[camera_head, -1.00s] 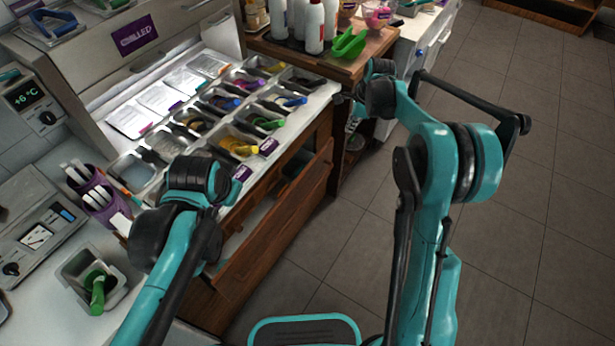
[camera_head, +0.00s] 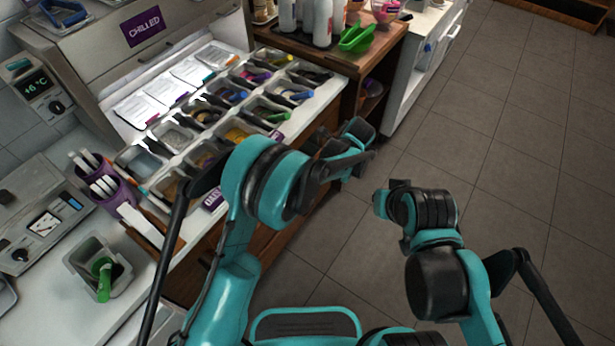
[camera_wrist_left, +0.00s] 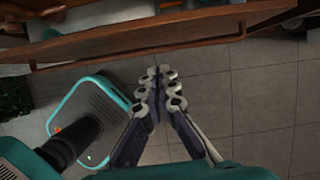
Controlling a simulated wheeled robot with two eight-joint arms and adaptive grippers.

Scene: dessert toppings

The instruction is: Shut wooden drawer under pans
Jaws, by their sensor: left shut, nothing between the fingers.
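I cannot make out the left gripper's fingers in the head view. My right arm is at the right, but its fingers do not show.
A wooden side table (camera_head: 385,42) with bottles and a green scoop (camera_head: 357,38) stands beyond the pans. A purple cup (camera_head: 105,185) and a small tub with a green scoop (camera_head: 104,280) are at the left. The tiled floor (camera_head: 500,130) at the right is open.

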